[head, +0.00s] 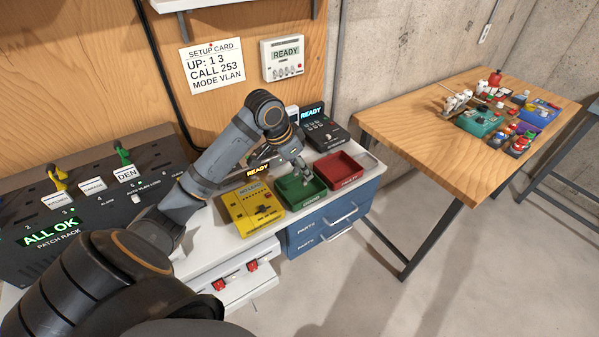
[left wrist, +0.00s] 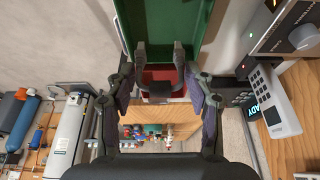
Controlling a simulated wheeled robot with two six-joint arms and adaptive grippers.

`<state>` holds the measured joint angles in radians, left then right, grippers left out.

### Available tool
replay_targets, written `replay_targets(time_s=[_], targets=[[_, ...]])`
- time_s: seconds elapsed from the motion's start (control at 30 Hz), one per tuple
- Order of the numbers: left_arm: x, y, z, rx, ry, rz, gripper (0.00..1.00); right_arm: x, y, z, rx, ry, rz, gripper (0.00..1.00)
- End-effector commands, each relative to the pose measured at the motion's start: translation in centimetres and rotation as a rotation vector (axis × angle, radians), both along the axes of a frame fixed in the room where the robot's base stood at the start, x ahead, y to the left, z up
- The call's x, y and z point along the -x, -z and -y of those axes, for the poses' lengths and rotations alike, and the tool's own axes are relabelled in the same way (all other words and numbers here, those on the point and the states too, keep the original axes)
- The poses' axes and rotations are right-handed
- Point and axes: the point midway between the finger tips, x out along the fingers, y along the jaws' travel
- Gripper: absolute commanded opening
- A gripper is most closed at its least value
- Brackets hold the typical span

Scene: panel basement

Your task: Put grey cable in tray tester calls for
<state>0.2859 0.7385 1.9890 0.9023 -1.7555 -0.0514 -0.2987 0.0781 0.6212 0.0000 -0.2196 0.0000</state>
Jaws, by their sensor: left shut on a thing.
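My left gripper (head: 303,172) is over the green tray (head: 310,198), fingers pointing down. In the left wrist view the gripper (left wrist: 160,70) is shut on a small dark piece, apparently the grey cable, mostly hidden by the fingers. The green tray (left wrist: 208,22) and red tray (left wrist: 160,74) show beyond the fingers there. The red tray (head: 355,161) stands right of the green one in the head view. The yellow tester (head: 244,213) stands left of the green tray; an amber READY display (head: 257,171) is behind it. My right gripper is out of view.
The patch rack (head: 90,215) at left shows ALL OK. A black device (head: 326,133) with a cyan READY display stands behind the trays. A setup card (head: 212,68) hangs on the wall. A wooden table (head: 405,130) with tools stands right, beyond open floor.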

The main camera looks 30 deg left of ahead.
Motion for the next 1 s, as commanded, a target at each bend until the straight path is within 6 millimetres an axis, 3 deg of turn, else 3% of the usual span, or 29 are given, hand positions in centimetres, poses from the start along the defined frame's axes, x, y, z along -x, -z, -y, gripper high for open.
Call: replay_targets(time_s=[0.13, 0.4, 1.0], targets=[[-0.3, 0.5, -0.2, 0.001, -0.001, 0.0, 0.25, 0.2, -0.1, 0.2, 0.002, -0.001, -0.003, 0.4], [-0.7, 4.0, -0.4, -0.001, 0.001, -0.001, 0.25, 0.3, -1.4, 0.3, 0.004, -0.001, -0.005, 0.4], [-0.6, 5.2, -0.5, -0.002, 0.001, 0.0, 0.25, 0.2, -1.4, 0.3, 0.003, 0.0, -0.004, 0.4]])
